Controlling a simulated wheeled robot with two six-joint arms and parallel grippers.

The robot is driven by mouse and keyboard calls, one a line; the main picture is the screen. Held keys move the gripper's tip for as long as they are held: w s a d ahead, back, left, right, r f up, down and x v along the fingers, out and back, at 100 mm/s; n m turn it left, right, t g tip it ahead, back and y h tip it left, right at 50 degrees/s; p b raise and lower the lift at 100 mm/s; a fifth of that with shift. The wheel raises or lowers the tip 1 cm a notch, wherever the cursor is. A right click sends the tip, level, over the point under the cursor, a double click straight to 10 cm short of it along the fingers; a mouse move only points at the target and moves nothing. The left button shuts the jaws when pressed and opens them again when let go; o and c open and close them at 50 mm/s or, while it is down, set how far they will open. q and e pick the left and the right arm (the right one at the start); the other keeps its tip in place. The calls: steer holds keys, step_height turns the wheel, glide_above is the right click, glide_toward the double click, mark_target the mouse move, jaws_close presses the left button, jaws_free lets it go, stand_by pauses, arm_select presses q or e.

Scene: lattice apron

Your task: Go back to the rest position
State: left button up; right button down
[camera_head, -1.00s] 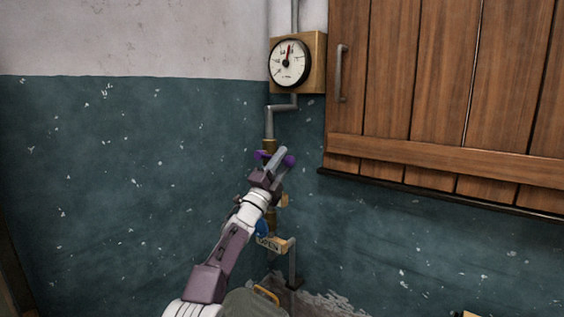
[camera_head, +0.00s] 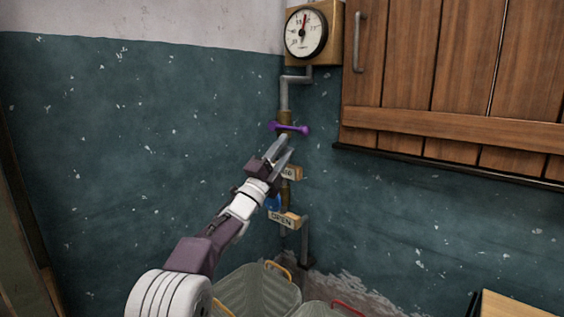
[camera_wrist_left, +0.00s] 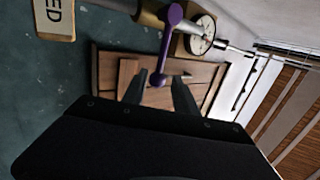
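My left gripper (camera_head: 284,147) reaches up from the lower left and is empty. Its two fingers stand apart in the left wrist view (camera_wrist_left: 159,92). A purple valve handle (camera_head: 289,128) lies crosswise on the brass fitting of the wall pipe, just above the fingertips in the head view. In the left wrist view the purple handle (camera_wrist_left: 170,38) appears beyond the fingers, its lower end seen between them. I see no contact. My right gripper is in neither view.
A round gauge (camera_head: 305,33) sits atop the pipe, left of a wooden cabinet (camera_head: 440,80). A blue handle (camera_head: 273,203) and an OPEN sign (camera_head: 284,220) are lower. Baskets (camera_head: 258,288) stand on the floor below. The left wall is bare.

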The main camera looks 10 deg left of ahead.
arm_select(q)
steer(key=shift+s+a+f, duration=0.2)
steer(key=shift+s+f, duration=0.1)
steer(key=shift+f, duration=0.15)
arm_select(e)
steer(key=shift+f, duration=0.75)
